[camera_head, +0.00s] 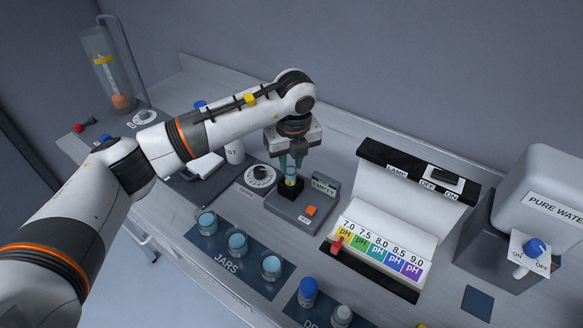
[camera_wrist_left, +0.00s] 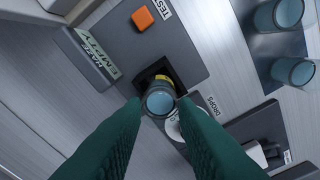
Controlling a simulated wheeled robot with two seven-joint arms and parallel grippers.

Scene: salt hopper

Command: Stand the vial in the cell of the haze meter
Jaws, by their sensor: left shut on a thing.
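The vial (camera_head: 291,179) is a small clear tube with a yellow band. My left gripper (camera_head: 291,163) with green fingers is shut on its upper part and points down. The haze meter (camera_head: 282,207) is a grey box with an orange button, a display reading EMPTY and a black square cell (camera_head: 288,193). The vial is roughly upright, its lower end at the cell's mouth. In the left wrist view the vial (camera_wrist_left: 160,100) shows from above between the fingertips (camera_wrist_left: 158,104), over the dark cell (camera_wrist_left: 163,71). I cannot tell how deep it sits. My right gripper is not in view.
Several jars of bluish liquid (camera_head: 238,244) stand on the JARS mat in front. Bottles with blue (camera_head: 308,286) and grey caps stand nearby. A pH colour stand (camera_head: 385,243) is to the right, the pure-water tank (camera_head: 540,190) beyond. A dial (camera_head: 260,176) sits left of the meter.

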